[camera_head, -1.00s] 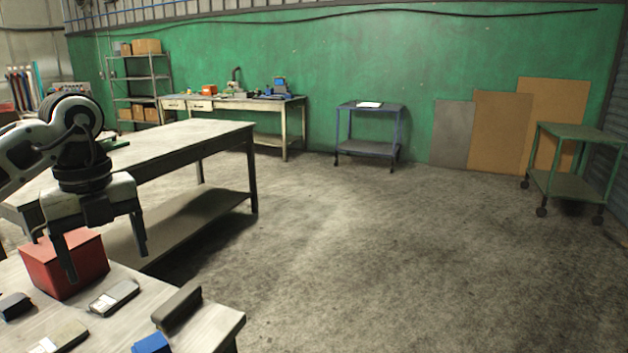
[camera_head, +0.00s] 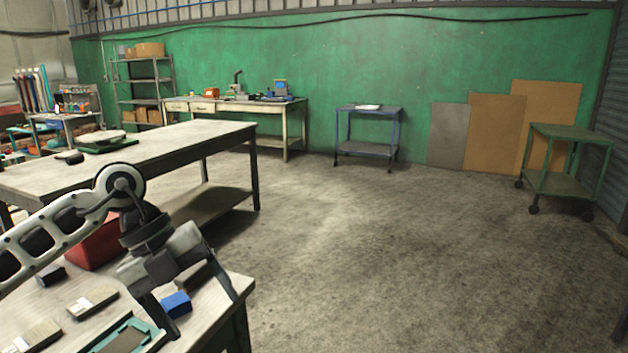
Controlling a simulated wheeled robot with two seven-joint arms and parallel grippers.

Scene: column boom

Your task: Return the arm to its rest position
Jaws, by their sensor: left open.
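My left arm comes in from the left edge, its white and black links reaching over the near table (camera_head: 215,318). My left gripper (camera_head: 203,312) is open and points down over the table's right end. Its fingers are spread, with nothing seen held between them. A blue block (camera_head: 176,304) shows beside the near finger. A dark block behind the gripper is mostly hidden. My right gripper is not in view.
A red box (camera_head: 92,246) stands behind my arm. A teal-framed tray (camera_head: 128,338) and several small dark items lie on the near table. A long workbench (camera_head: 180,142) stands behind. The concrete floor (camera_head: 400,250) to the right is clear.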

